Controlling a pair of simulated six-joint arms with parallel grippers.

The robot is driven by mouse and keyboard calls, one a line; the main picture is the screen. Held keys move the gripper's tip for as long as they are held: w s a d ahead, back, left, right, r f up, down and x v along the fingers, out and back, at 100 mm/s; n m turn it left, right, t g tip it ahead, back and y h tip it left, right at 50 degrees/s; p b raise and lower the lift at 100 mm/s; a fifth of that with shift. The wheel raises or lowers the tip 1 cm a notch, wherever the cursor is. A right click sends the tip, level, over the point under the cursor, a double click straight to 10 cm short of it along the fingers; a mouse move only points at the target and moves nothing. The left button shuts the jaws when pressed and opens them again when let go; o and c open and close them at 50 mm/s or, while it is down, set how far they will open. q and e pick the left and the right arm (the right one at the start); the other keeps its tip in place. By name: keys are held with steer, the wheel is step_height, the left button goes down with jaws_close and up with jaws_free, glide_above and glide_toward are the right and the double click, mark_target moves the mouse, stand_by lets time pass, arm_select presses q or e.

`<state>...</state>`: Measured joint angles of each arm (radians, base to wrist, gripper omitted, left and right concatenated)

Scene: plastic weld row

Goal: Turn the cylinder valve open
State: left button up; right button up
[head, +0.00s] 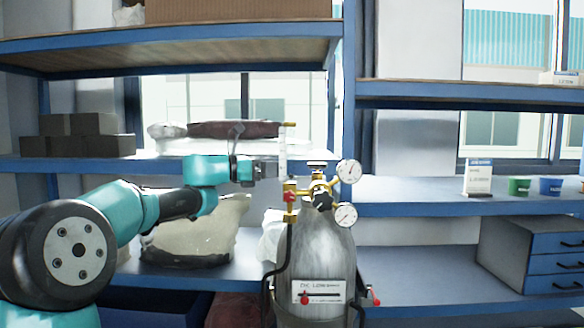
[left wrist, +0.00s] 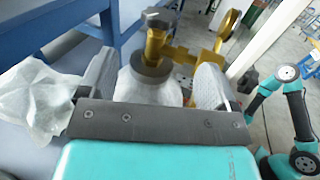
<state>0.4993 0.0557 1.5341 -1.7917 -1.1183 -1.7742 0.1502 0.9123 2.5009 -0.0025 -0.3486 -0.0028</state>
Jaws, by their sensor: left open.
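The grey gas cylinder (head: 318,255) stands upright in front of the shelves. On its top are a brass valve and regulator with two round gauges (head: 349,171) and a small dark-topped handle (head: 317,164). In the left wrist view my left gripper (left wrist: 153,84) is open. A grey round part (left wrist: 152,72) on the brass fitting (left wrist: 156,44) shows between its fingers; contact cannot be told. My right arm shows there, but its gripper is unclear.
Blue shelves (head: 440,208) stand behind the cylinder. A clear wrapped bag (head: 195,235) lies left of it, below my left arm. A drawer box (head: 530,252), cups (head: 550,186) and a small card (head: 478,177) are at right. A dark hose (head: 279,260) hangs along the cylinder's left side.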

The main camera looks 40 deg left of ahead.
mark_target(317, 166)
arm_select(q)
steer(key=shift+v, duration=2.35)
steer(key=w+a+m+g+h, duration=0.2)
steer(key=shift+w+a+h, duration=0.15)
steer(key=shift+a+h, duration=0.15)
steer(key=x, duration=1.7)
steer(key=shift+d+f, duration=0.25)
